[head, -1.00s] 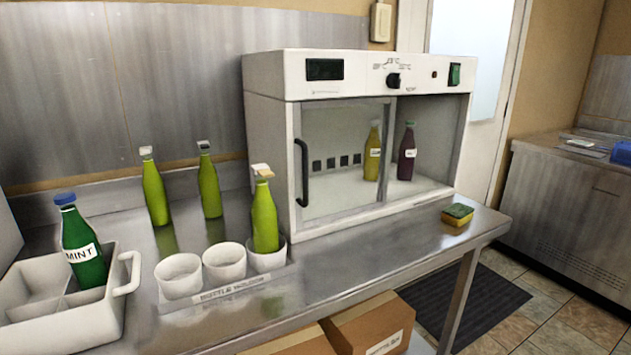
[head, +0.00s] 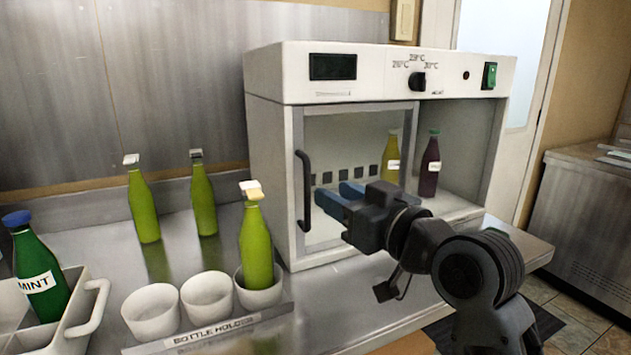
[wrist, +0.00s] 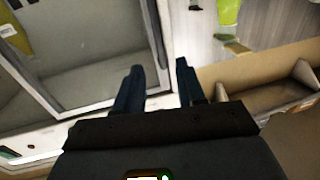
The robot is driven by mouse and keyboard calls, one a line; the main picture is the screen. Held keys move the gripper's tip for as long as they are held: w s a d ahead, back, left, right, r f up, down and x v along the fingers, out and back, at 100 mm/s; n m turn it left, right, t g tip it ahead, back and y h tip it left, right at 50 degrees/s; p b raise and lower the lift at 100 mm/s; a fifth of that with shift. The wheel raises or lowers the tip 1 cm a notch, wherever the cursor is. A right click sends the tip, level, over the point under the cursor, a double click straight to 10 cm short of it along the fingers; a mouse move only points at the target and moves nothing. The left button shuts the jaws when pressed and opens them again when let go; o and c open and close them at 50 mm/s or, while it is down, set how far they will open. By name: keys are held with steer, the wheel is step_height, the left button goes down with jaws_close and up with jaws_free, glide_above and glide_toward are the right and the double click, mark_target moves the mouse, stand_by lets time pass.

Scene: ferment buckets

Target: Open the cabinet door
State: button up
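The white cabinet (head: 270,75) stands on the steel counter in the head view. Its framed glass door (head: 345,150) covers the left part of the front and looks shut. A black vertical bar handle (head: 304,190) is on the door's left side. My gripper (head: 335,196) is in front of the door, to the right of the handle and apart from it. Its blue fingers point left toward the handle. In the wrist view the two fingers (wrist: 160,75) are spread with nothing between them. The door glass (wrist: 90,50) fills the upper left there; the handle is not clearly visible.
Two bottles, yellow (head: 391,160) and dark (head: 430,165), stand inside the cabinet. Green bottles, a bottle holder (head: 215,335) with white cups and a white crate (head: 100,290) with a mint bottle occupy the counter at left. A strip before the cabinet is clear.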

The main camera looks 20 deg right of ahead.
mark_target(309, 181)
steer(key=w, duration=0.2)
steer(key=w+a, duration=0.1)
steer(key=w, duration=0.4)
steer(key=shift+w+a+p, duration=0.15)
steer(key=shift+a+p, duration=0.1)
steer(key=shift+p, duration=0.05)
steer(key=shift+c, duration=0.2)
jaws_close()
